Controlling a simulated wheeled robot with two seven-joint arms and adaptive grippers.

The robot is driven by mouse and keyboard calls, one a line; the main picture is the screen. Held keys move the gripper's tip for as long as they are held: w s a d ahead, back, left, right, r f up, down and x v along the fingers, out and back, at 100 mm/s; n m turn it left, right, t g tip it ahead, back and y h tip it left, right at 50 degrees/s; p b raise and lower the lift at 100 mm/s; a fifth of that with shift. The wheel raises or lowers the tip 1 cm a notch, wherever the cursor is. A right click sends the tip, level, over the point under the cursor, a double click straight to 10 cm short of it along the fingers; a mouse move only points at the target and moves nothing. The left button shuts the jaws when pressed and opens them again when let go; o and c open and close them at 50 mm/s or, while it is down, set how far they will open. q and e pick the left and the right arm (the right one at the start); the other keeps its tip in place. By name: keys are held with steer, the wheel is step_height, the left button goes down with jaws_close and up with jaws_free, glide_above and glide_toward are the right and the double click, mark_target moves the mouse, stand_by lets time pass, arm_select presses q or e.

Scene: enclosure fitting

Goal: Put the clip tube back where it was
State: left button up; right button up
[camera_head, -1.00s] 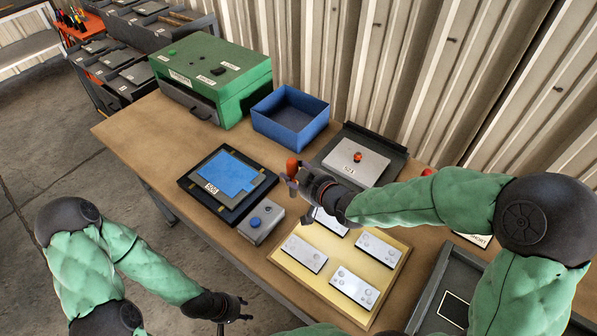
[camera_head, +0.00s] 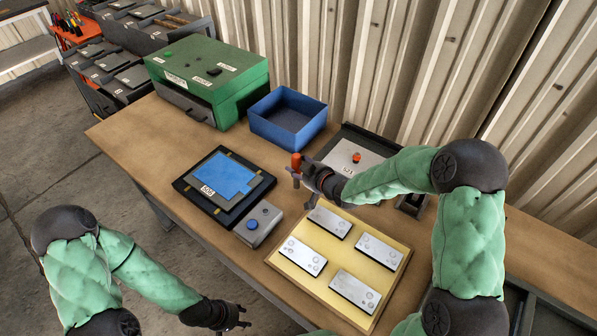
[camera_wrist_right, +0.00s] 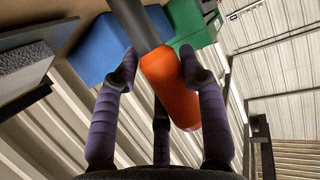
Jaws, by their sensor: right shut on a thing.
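My right gripper (camera_head: 299,178) is shut on an orange cylinder with a dark grey shaft, which I take to be the clip tube (camera_head: 296,160). It is held above the table, between the blue-faced panel and the grey plate unit. In the right wrist view the orange part of the clip tube (camera_wrist_right: 171,88) sits between the fingers of the right gripper (camera_wrist_right: 160,68), with the dark shaft running up out of frame. My left gripper (camera_head: 240,314) is empty, off the table's front edge, its fingers apart.
A green box (camera_head: 215,75) and an open blue bin (camera_head: 287,118) stand at the back. The blue-faced panel (camera_head: 225,178) and a grey button box (camera_head: 258,224) lie on the left. A yellow board (camera_head: 318,285) with several metal plates lies in front.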

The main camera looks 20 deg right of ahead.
steer(key=shift+f, duration=0.95)
steer(key=shift+f+b, duration=0.15)
steer(key=shift+b, duration=0.15)
steer(key=o, duration=1.2)
steer(key=shift+o, duration=0.2)
steer(key=shift+r+p, duration=0.25)
steer(key=shift+p, duration=0.05)
steer(key=p+v, duration=0.2)
steer(key=v, duration=1)
